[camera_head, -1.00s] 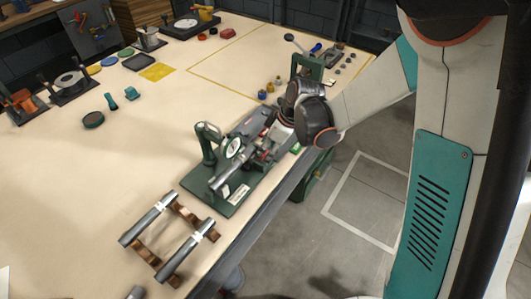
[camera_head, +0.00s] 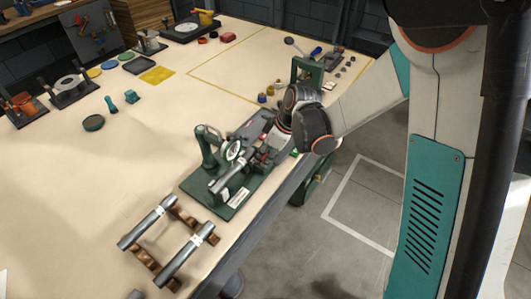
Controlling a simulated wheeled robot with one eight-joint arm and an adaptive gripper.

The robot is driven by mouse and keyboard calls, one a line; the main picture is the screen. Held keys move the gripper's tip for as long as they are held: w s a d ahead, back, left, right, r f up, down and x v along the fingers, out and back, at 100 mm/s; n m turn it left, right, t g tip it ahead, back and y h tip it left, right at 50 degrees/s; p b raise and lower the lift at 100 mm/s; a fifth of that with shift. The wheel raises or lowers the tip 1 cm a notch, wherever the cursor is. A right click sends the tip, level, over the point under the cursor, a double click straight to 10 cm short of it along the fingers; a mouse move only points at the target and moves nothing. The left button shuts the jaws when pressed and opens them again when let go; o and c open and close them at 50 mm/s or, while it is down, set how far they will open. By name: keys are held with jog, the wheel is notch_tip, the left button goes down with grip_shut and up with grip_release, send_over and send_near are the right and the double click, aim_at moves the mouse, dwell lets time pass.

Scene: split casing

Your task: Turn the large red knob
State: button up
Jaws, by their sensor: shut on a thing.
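A green fixture (camera_head: 195,183) stands near the table's front edge, with a round white dial (camera_head: 233,150) and a grey cylinder (camera_head: 226,178) lying across it. My gripper (camera_head: 264,153) is low over the right end of this fixture, with its wrist above and to the right. It is shut on a small red part, which I take to be the large red knob (camera_head: 262,156). The jaws and wrist hide most of the knob, so its turn angle cannot be read.
Two metal cylinders (camera_head: 186,255) rest on brown cradles at the front. A green stand (camera_head: 308,70) with a lever rises behind my wrist. Small blue and yellow items (camera_head: 262,98) sit nearby. The table's left middle is mostly clear.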

jog(key=m, duration=0.2)
jog(key=m+t+h, duration=0.1)
jog(key=m, duration=0.1)
jog(key=shift+s+a+m+b, duration=0.1)
jog(key=shift+s+m+b, duration=0.05)
jog(key=shift+m+b, duration=0.2)
jog(key=shift+m+t+h, duration=0.4)
jog(key=shift+m+t, duration=0.2)
jog(key=shift+m, duration=0.85)
jog(key=o, duration=1.1)
jog(key=v, duration=1.2)
jog(key=shift+s+a, duration=0.15)
